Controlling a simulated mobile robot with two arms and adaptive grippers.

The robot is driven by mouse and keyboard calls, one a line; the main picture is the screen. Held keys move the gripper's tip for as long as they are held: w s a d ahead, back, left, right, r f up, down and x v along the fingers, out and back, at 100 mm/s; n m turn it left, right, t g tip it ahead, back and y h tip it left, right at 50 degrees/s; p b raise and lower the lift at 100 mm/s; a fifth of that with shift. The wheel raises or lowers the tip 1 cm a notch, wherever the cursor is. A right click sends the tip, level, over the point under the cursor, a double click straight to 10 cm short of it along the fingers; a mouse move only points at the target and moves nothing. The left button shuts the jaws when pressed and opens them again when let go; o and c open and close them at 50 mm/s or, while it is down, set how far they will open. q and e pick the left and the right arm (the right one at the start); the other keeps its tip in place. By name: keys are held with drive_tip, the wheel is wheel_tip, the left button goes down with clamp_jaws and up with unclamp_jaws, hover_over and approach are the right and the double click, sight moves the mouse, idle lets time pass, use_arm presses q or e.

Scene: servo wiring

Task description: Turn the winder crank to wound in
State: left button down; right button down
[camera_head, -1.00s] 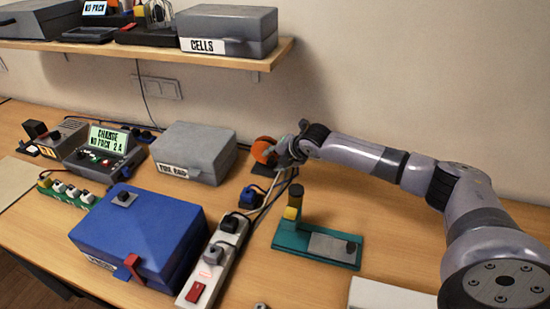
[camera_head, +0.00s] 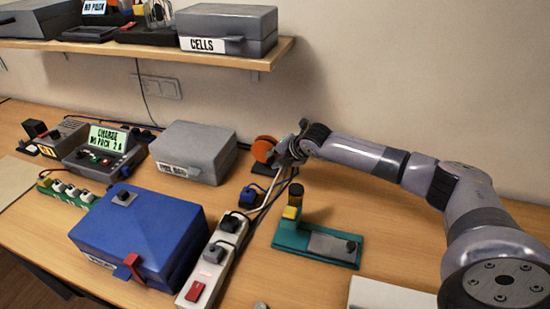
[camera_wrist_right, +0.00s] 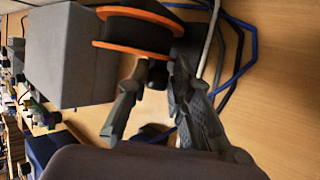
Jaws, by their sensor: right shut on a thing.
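The winder shows as an orange-rimmed reel (camera_head: 263,149) near the wall, right of the grey box. In the right wrist view the reel (camera_wrist_right: 137,30) has a dark drum between two orange rims. My right gripper (camera_head: 285,158) is at the reel's right side. In the right wrist view its fingers (camera_wrist_right: 157,78) are closed around a small dark piece at the reel, which I take as the crank (camera_wrist_right: 157,74); the fingers hide most of it. My left gripper is not in view.
A grey box (camera_head: 200,146) stands close left of the reel. A white power strip (camera_head: 215,258) with plugs and cables runs in front of it. A blue case (camera_head: 150,228) and a green stand (camera_head: 300,241) are nearer.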

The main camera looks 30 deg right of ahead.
drive_tip(key=shift+f+t+y+b, duration=0.3)
drive_tip(key=shift+f+t+b, duration=0.2)
drive_tip(key=shift+b, duration=0.25)
drive_tip(key=f+t+y+b, duration=0.1)
drive_tip(key=t+b, duration=0.1)
drive_tip(key=b, duration=0.2)
drive_tip(key=m+t+y+b, duration=0.1)
drive_tip(key=b, duration=0.3)
drive_tip(key=shift+w+f+t, duration=0.1)
drive_tip(key=shift+f+t, duration=0.25)
drive_tip(key=shift+t, duration=0.05)
drive_tip(key=shift+m+y+b, duration=0.3)
drive_tip(key=shift+b, duration=0.45)
drive_tip(key=shift+a+r+t+b, duration=0.1)
drive_tip(key=shift+r+t+b, duration=0.05)
drive_tip(key=shift+t+b, duration=0.2)
drive_tip(key=shift+w, duration=0.1)
drive_tip(key=c, duration=1.8)
unclamp_jaws()
drive_tip(key=o, duration=0.3)
drive_tip(key=shift+o, duration=0.2)
